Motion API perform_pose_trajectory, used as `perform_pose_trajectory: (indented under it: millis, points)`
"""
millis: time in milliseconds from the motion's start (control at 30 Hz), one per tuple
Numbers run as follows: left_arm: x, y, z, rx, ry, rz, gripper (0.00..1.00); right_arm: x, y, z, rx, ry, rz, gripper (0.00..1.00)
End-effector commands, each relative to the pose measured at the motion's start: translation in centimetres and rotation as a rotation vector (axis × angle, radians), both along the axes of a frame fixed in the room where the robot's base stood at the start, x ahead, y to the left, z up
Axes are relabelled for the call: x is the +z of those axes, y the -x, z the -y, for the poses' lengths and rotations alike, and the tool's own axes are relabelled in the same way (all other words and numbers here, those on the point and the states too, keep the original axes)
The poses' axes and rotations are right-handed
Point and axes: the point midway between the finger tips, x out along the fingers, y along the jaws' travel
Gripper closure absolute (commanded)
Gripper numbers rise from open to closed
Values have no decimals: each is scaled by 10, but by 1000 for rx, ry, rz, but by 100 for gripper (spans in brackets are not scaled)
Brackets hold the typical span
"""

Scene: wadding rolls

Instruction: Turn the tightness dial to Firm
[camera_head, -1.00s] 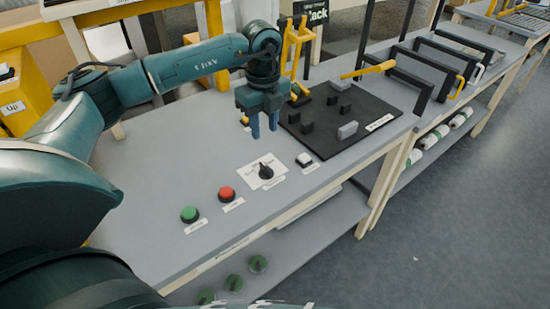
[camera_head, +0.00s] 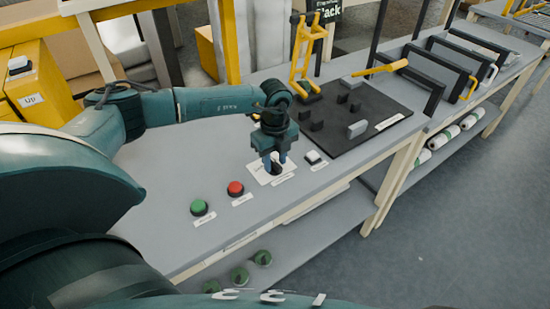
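The tightness dial (camera_head: 276,169) is a black knob on a white labelled plate (camera_head: 260,172) on the grey bench. My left gripper (camera_head: 275,162) points down right over it, with its two blue fingers apart on either side of the knob. The fingers partly hide the dial, so its pointer and the Firm mark cannot be read. I see no clear sign that the fingers are closed on the knob. My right gripper is not in view.
A red button (camera_head: 235,188) and a green button (camera_head: 199,207) stand left of the dial. A white switch (camera_head: 313,157) is close on its right.

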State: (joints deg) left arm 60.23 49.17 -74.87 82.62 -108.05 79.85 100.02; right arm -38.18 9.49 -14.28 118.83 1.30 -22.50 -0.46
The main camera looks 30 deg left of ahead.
Motion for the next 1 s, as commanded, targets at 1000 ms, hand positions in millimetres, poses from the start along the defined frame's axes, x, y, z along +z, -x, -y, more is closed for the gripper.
perform_pose_trajectory:
  millis: [1000]
  points:
    - [0, 0, 0, -90, 1, 0, 100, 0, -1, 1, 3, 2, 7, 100]
